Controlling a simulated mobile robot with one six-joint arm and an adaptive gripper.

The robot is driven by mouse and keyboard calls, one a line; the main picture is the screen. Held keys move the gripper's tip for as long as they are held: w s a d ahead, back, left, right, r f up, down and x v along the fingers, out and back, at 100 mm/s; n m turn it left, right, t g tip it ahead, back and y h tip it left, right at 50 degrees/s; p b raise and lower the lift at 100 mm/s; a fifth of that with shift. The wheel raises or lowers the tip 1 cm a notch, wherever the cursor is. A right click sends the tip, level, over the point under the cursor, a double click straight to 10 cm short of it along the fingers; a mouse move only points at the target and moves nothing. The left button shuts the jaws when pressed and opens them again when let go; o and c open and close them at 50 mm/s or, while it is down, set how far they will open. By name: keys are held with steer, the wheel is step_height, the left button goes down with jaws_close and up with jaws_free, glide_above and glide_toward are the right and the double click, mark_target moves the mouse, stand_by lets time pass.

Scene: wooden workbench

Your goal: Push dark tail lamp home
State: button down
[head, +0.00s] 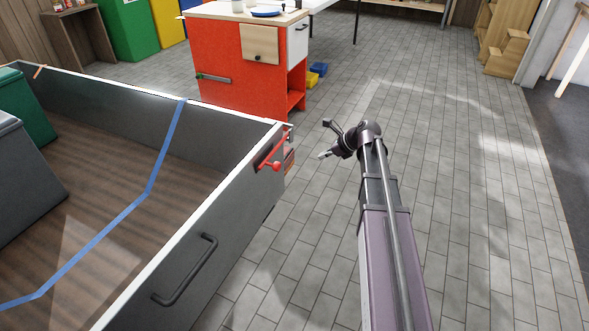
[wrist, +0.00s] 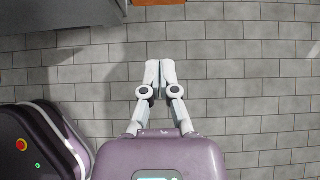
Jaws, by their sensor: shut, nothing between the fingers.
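A small dark reddish block (head: 290,161), which looks like the tail lamp, sits at the near right corner of a grey open-topped trailer box (head: 232,225). It is small here, and I cannot tell whether it is fully seated or lit. My gripper (head: 322,156) is to the right of that corner, apart from it, above the tiled floor. In the wrist view my gripper (wrist: 160,72) has its two pale fingers together, with nothing between them. A reddish-brown edge (wrist: 158,2) shows at the top of that view; I cannot tell what it belongs to.
A black handle (head: 187,270) is on the box's end wall. A blue strap (head: 165,150) crosses the box. An orange cabinet (head: 222,60) stands behind. The floor to the right is clear.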

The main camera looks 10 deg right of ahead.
mark_target(289, 159)
steer(key=shift+w+f, duration=0.1)
stand_by(0.4)
steer(key=shift+w+a+r+b+x, duration=0.3)
steer(key=shift+b+x, duration=0.85)
steer(key=shift+x, duration=0.95)
steer(key=shift+w+a+r+b+x, duration=0.1)
steer(key=shift+a+r+b+x, duration=0.25)
steer(key=shift+b+x, duration=1.3)
steer(key=shift+w+a+r+b+x, duration=0.2)
steer(key=shift+r+b+x, duration=0.35)
steer(key=shift+x, duration=2.05)
steer(key=shift+f, duration=0.15)
steer(key=shift+w+a, duration=0.85)
steer(key=shift+a, duration=0.3)
